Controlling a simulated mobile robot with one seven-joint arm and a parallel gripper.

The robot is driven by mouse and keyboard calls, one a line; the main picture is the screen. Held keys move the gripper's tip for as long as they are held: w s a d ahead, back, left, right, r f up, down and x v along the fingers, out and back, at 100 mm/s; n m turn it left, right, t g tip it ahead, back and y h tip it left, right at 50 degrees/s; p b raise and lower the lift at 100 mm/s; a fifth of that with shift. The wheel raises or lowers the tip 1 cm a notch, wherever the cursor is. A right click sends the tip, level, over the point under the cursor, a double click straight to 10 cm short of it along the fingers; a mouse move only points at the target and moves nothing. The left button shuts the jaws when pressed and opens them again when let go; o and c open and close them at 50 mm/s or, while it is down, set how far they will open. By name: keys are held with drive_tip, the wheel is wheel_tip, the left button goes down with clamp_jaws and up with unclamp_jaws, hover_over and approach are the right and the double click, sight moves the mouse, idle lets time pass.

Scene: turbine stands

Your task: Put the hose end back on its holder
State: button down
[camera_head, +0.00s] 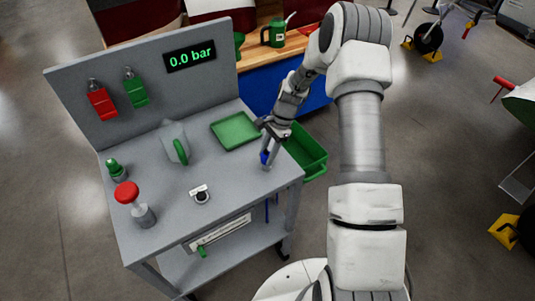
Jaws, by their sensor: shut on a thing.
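My gripper (268,157) is over the right front part of the grey stand's top, pointing down. It is shut on a small blue piece (264,157), which appears to be the hose end; the fingers hide most of it. I cannot tell whether the piece touches the top. A black round fitting (201,197) with a small white label sits near the front edge, left of my gripper. I cannot tell if it is the holder. A thin blue strip (267,210) shows below the top at the right; its link to the held piece is not visible.
The grey stand (225,175) also bears a green tray (235,130), a grey-green can-like object (175,143), a red-topped button post (135,203) and a green-capped fitting (117,170). Red and green tags hang on its back panel, which reads 0.0 bar. A green bin (308,152) is at its right.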

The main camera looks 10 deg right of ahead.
sight(269, 152)
drive_tip(key=shift+s+d+f, duration=0.1)
drive_tip(key=shift+s+f, duration=0.1)
drive_tip(key=shift+f, duration=0.3)
drive_tip(key=c, duration=0.7)
unclamp_jaws()
drive_tip(key=shift+f, duration=0.15)
drive_tip(key=shift+o, duration=1.2)
drive_tip(key=shift+w, duration=0.2)
drive_tip(key=shift+o, duration=0.3)
drive_tip(key=shift+r, duration=0.2)
drive_tip(key=shift+o, duration=0.8)
drive_tip(key=shift+r, duration=0.1)
drive_tip(key=shift+p+v, duration=1.7)
drive_tip(key=shift+v, duration=1.8)
